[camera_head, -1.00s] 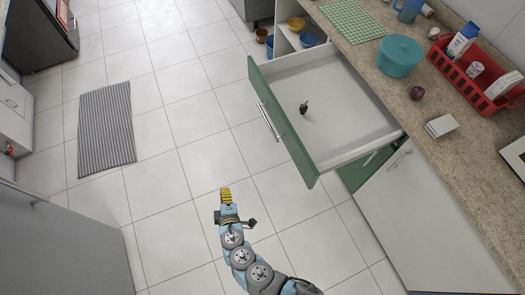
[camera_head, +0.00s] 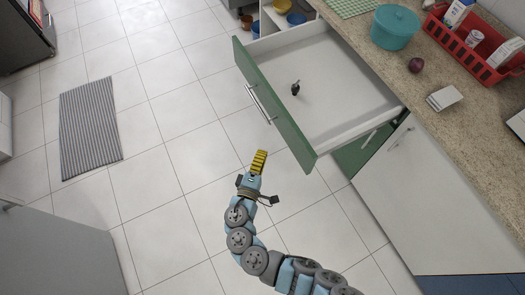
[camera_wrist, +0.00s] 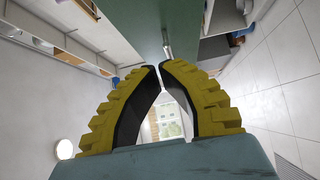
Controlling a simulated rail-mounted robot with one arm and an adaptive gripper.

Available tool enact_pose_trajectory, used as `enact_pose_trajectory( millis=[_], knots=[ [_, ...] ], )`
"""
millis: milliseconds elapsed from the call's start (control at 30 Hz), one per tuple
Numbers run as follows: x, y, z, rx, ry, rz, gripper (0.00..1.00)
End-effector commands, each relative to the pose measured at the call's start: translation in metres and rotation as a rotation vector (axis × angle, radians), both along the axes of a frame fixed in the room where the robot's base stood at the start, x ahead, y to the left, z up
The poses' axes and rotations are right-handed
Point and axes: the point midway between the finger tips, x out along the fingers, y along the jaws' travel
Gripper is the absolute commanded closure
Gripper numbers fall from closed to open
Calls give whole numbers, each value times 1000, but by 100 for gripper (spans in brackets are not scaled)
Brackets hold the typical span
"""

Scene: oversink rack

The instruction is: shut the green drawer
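The green drawer (camera_head: 277,110) stands pulled far out from the counter, its front with a metal bar handle (camera_head: 261,104) facing the open floor. A small dark item (camera_head: 295,88) lies inside on the white drawer bottom. My gripper (camera_head: 261,155), with yellow ribbed fingers, is above the floor in front of the drawer's near end, apart from it. In the wrist view my fingertips (camera_wrist: 159,66) nearly meet, with only a thin gap and nothing held. The green drawer front (camera_wrist: 138,30) shows beyond them, with its handle (camera_wrist: 166,44).
The counter (camera_head: 440,125) carries a teal pot (camera_head: 395,27), a red basket (camera_head: 470,50), a dark red round item (camera_head: 416,65) and white squares (camera_head: 444,98). A white cabinet front (camera_head: 430,190) is below. Floor left of the drawer is clear, with a striped mat (camera_head: 90,128).

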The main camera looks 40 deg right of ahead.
Motion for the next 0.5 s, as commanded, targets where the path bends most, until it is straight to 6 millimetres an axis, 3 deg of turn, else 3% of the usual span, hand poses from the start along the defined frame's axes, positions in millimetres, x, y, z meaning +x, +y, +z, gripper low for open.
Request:
enact_pose_trajectory(
  millis=[400,500],
  knots=[
    [32,-63,0,-1,0,-2,100],
    [29,-77,-1,0,1,-2,100]
  ],
)
